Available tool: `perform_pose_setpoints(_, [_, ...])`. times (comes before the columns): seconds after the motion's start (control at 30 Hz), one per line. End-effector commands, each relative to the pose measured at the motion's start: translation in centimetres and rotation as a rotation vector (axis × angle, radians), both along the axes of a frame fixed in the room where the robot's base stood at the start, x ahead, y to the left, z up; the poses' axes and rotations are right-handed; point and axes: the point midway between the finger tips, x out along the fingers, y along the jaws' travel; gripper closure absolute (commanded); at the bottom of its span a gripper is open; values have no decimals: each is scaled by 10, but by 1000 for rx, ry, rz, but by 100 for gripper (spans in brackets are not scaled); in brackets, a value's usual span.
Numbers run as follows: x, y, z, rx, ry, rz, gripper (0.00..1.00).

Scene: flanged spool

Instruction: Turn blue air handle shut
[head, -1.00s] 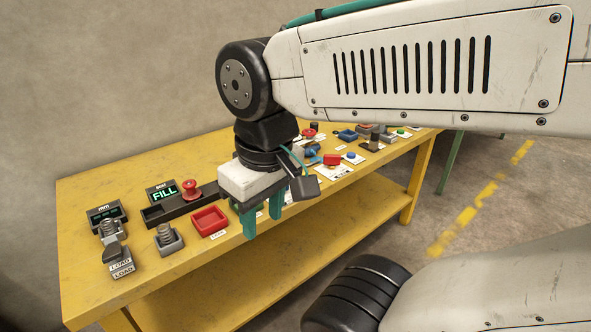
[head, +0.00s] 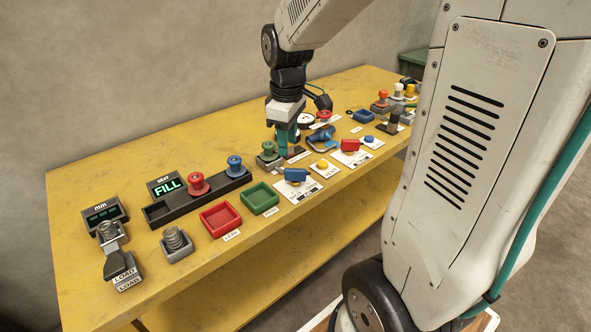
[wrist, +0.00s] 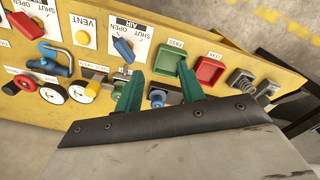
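The blue air handle (head: 295,175) is a small lever on a white plate near the bench's front edge. In the wrist view the handle (wrist: 124,48) lies slantwise on its plate marked AIR, OPEN and SHUT. I cannot tell exactly which mark it lines up with. My gripper (head: 287,148) hangs over the bench behind the handle, not touching it. In the wrist view its teal fingers (wrist: 160,68) are spread apart with nothing held between them. The handle is beyond the left fingertip there.
A green spool (head: 268,152) stands close beside my gripper. Blue (head: 235,166) and red (head: 197,183) spools stand on a black rack. Green (head: 260,198) and red (head: 221,219) trays lie along the front. A yellow button (head: 322,164) and red handle (head: 350,146) are to the right.

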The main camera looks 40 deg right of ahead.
Motion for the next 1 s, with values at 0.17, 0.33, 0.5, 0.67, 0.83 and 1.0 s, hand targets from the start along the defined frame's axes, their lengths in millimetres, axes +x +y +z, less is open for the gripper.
perform_pose_setpoints(0.17, [45, -45, -54, 3, 29, 151, 61])
perform_pose_setpoints(0.33, [65, -70, -87, 5, 38, 242, 61])
perform_pose_setpoints(0.5, [70, -77, -103, 7, 42, 273, 61])
perform_pose_setpoints(0.67, [69, -77, -126, 7, 42, 274, 61])
perform_pose_setpoints(0.83, [69, -76, -153, 7, 42, 274, 61])
perform_pose_setpoints(1.0, [69, -76, -170, 6, 41, 273, 61])
